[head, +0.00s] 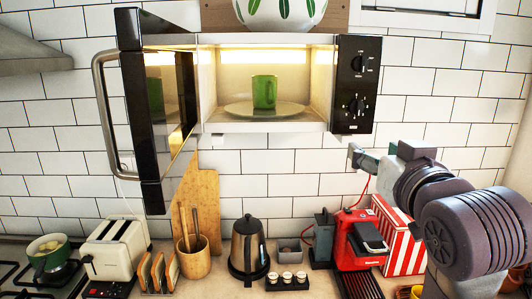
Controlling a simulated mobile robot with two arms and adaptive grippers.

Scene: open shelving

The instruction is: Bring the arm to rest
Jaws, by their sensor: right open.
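My right arm comes in from the right edge, and its gripper (360,157) is in front of the tiled wall, just below the right end of the microwave. The gripper is small and seen partly from behind; it is open, with nothing visible in it. A green mug (264,92) stands upright on a glass plate (285,109) inside the lit microwave (206,85). The gripper is apart from the mug, below and to the right of it. The microwave door (160,110) is wide open to the left. My left gripper is not in view.
A green pot (48,256) stands on the hob. The wall space below the microwave is mostly free.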

